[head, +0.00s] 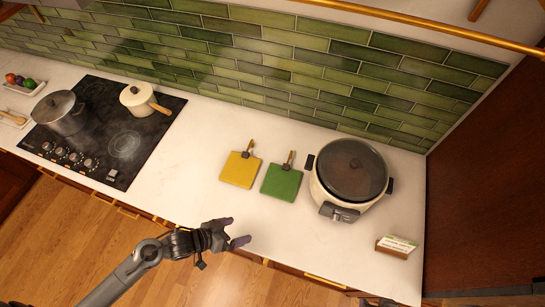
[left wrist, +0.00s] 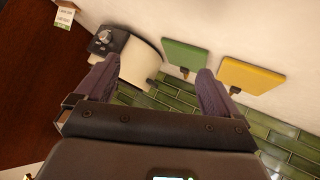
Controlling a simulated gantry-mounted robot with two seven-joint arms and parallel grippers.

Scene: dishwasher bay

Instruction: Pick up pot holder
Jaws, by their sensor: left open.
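Two square pot holders lie flat on the white counter in the head view, a yellow one (head: 240,169) and, to its right, a green one (head: 281,183). Each has a short brown tab at its back edge. In the left wrist view the green one (left wrist: 187,55) and the yellow one (left wrist: 250,75) show ahead of the fingers. My left gripper (head: 235,232) is open and empty. It hangs near the counter's front edge, in front of both pot holders and apart from them. Its two purple-grey fingers (left wrist: 157,75) show spread in the left wrist view. My right gripper is not in view.
A white slow cooker (head: 346,205) with a dark lid stands just right of the green pot holder. A small card stand (head: 395,246) is farther right. A black cooktop (head: 125,143) with two pots is at left. Green wall tiles (head: 300,70) bound the counter behind.

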